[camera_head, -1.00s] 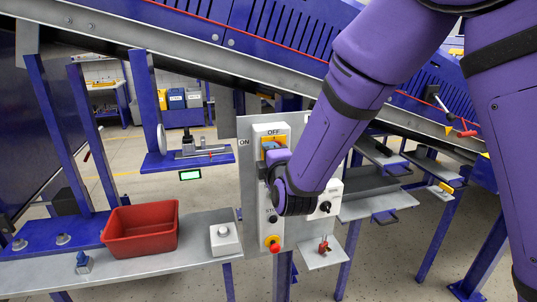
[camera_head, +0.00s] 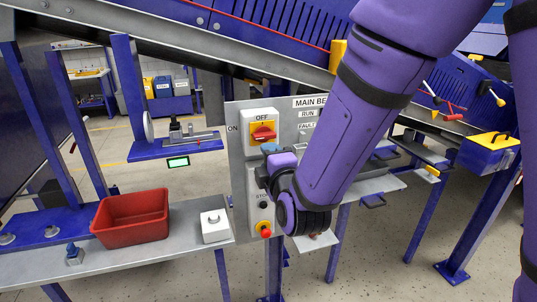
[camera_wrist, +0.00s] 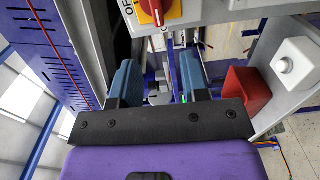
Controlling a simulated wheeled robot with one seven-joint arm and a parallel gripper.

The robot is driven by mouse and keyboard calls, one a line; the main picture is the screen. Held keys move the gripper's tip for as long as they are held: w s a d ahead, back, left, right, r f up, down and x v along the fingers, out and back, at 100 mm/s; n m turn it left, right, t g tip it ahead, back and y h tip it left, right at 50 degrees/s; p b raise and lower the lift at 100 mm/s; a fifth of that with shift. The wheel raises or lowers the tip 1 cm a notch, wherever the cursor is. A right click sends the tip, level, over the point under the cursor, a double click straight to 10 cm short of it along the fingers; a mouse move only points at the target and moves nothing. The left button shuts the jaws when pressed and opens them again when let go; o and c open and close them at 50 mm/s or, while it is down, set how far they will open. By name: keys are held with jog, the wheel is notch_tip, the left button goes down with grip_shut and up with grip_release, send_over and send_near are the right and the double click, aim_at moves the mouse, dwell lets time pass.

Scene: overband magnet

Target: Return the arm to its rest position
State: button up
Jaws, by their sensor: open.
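My purple arm comes in from the upper right of the head view and reaches down to the control panel (camera_head: 238,170). My gripper shows in the wrist view (camera_wrist: 155,80), its two blue fingers apart with nothing between them. In the head view the gripper is mostly hidden behind my wrist, in front of the panel and below the red and yellow rotary switch (camera_head: 263,133). That switch also shows at the top of the wrist view (camera_wrist: 158,10), beyond the fingers. Its red handle lies about level in the head view. I cannot tell whether the gripper touches the panel.
A red bin (camera_head: 131,218) and a white button box (camera_head: 215,226) stand on the grey shelf (camera_head: 185,245) at left. A red stop button (camera_head: 265,232) is low on the panel. A yellow-topped blue box (camera_head: 490,150) is at right. The sloping conveyor frame (camera_head: 230,45) passes above.

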jog(key=s+d+r+m+g+h, duration=0.1)
jog(key=s+d+r+m+g, duration=0.15)
jog(key=d+r+m, duration=0.4)
jog(key=s+d+r+m+g, duration=0.2)
jog(key=d+m+g, duration=0.2)
jog(key=d, duration=0.5)
jog(key=s+d+r+m+g+h, duration=0.1)
jog(key=s+d+m+g+h, duration=0.1)
jog(key=s+d+m, duration=0.3)
jog(key=s+d+r+m+g+h, duration=0.2)
jog(key=s+d+m, duration=0.3)
jog(key=s, duration=0.8)
jog(key=d+g, duration=0.1)
jog(key=d, duration=0.2)
jog(key=shift+s+m, duration=0.35)
jog(key=shift+s, duration=0.05)
jog(key=shift+g, duration=0.25)
